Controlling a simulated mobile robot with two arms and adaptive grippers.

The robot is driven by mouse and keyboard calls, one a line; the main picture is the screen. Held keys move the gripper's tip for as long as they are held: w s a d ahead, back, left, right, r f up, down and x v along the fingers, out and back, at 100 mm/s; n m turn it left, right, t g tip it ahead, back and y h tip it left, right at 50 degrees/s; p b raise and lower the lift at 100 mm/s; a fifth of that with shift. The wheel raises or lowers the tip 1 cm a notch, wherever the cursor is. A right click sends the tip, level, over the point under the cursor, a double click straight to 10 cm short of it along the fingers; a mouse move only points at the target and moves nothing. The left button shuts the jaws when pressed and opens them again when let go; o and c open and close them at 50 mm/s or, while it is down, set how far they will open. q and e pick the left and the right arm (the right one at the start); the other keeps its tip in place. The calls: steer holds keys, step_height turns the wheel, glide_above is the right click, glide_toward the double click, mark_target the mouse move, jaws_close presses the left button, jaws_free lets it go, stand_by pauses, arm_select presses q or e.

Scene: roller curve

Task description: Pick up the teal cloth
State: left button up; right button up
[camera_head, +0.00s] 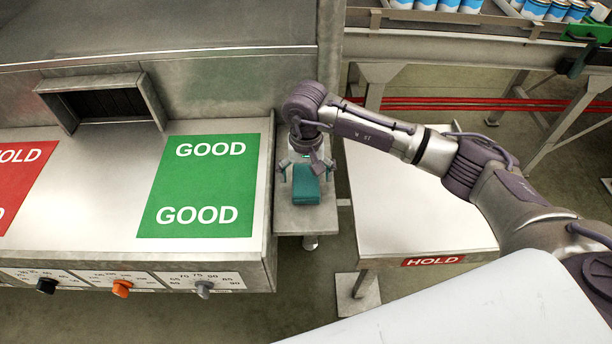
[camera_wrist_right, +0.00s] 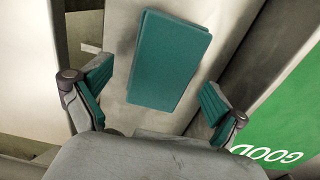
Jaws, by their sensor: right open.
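The teal cloth (camera_head: 307,189) is a folded block lying on a small grey shelf (camera_head: 304,216) between the machine and the HOLD table. My right gripper (camera_head: 306,172) is above the cloth at its far end, pointing down. In the right wrist view the cloth (camera_wrist_right: 169,60) lies ahead of and between the two open fingers (camera_wrist_right: 155,100), with gaps on both sides and no contact visible. The fingers have teal pads. My left gripper is not in view.
The machine top with a green GOOD mat (camera_head: 202,186) and a red HOLD mat (camera_head: 20,175) stands left of the shelf. A bare table with a HOLD label (camera_head: 433,260) stands on the right. A conveyor with blue cans (camera_head: 535,9) is at the back right.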

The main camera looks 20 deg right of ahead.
mark_target(306, 178)
steer(key=shift+f, duration=0.45)
steer(key=c, duration=1.2)
steer(key=shift+r, duration=0.1)
steer(key=shift+w+r+b, duration=0.1)
steer(key=shift+r+b, duration=0.45)
step_height(306, 178, up, 3)
steer(key=shift+f+b, duration=0.1)
steer(key=shift+b, duration=0.75)
steer(key=shift+s+a+r+b, duration=0.6)
steer(key=shift+s+r, duration=0.55)
steer(key=shift+s, duration=0.75)
steer(key=shift+s+a+r+b, duration=0.55)
steer(key=shift+s+r, duration=0.65)
steer(key=shift+s, duration=0.7)
steer(key=shift+s+a+r+b, duration=0.6)
steer(key=shift+s+r, duration=0.55)
steer(key=shift+s, duration=0.75)
